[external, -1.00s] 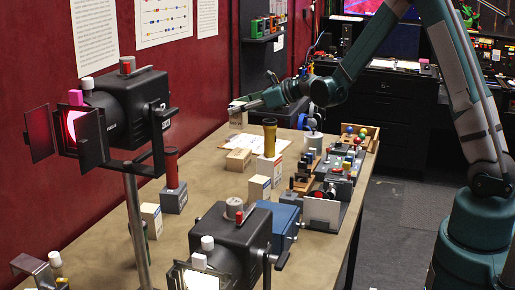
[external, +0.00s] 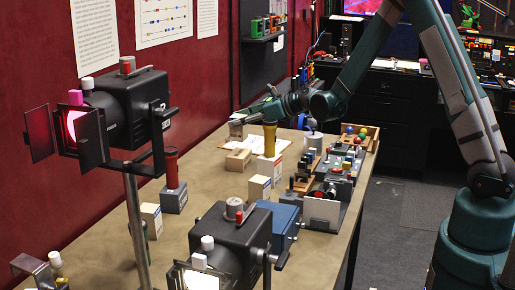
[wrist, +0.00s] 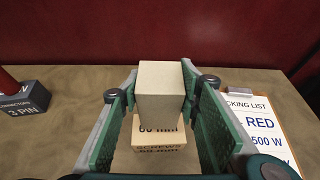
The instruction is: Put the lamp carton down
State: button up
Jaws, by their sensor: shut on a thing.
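My gripper (wrist: 159,78) is shut on a plain tan carton, taken as the lamp carton (wrist: 160,100), which is upright between the green fingers. In the external view my gripper (external: 240,120) reaches in from the right, over the far part of the table, with the carton (external: 236,131) at its tip. A low carton marked SCREWS (wrist: 158,138) lies below and nearer the camera in the wrist view, partly covered by the held carton. It also shows in the external view (external: 237,160). I cannot tell whether the two cartons touch.
A clipboard with a packing list reading RED, 500 W (wrist: 252,122) lies right of my gripper. A dark block marked 3 PIN (wrist: 28,101) stands at the left. Bare table lies between.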

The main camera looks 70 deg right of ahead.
aim_at(245, 132)
jog(key=shift+f, duration=0.6)
jog(key=shift+f, duration=0.1)
jog(key=shift+f, duration=2)
jog(key=shift+f, duration=0.15)
jog(key=o, duration=0.9)
jog(key=shift+r, duration=0.2)
jog(key=v, duration=1.2)
